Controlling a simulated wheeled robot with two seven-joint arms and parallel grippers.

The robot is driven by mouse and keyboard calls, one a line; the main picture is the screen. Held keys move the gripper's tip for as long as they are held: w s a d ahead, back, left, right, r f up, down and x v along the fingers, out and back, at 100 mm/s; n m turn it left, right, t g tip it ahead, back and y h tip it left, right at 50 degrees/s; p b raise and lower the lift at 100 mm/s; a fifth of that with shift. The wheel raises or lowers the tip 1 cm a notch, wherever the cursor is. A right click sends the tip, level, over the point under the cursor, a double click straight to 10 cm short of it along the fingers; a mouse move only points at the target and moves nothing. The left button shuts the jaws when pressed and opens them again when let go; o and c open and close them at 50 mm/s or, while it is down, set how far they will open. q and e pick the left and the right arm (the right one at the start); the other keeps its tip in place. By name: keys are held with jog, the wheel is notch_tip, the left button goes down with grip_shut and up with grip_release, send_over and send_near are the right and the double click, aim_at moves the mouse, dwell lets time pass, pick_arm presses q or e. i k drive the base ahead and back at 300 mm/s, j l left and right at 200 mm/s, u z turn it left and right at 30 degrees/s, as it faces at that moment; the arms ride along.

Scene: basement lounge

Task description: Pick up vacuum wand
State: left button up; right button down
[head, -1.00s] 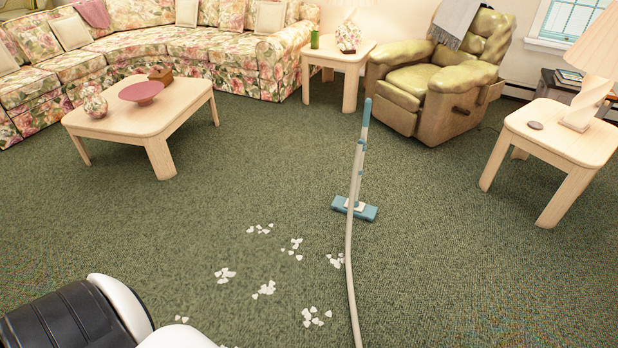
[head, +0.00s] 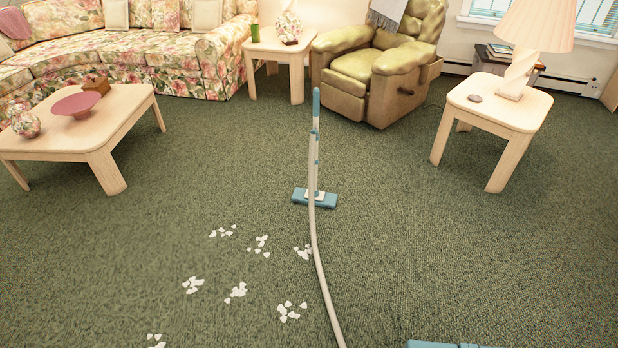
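The vacuum wand (head: 316,140) stands upright on the green carpet near the middle of the head view. It has a blue grip at the top and a wide blue floor head (head: 315,198) at the bottom. A long pale hose (head: 322,270) hangs from it and runs down to the bottom edge. A blue object (head: 440,344) shows only in part at the bottom edge, right of the hose. Neither of my grippers is in view.
White scraps (head: 237,291) lie in several small clusters left of the hose. A coffee table (head: 105,165) stands at left, a side table (head: 508,112) with a lamp at right. A green recliner (head: 368,75) and a floral sofa (head: 160,50) are behind. Carpet right of the wand is clear.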

aim_at(323, 199)
jog(key=i+j+z, duration=0.1)
jog(key=i+j, duration=0.2)
jog(key=i, duration=0.2)
jog(key=i+j+z, duration=0.1)
jog(key=i+j, duration=0.25)
jog(key=i, duration=0.2)
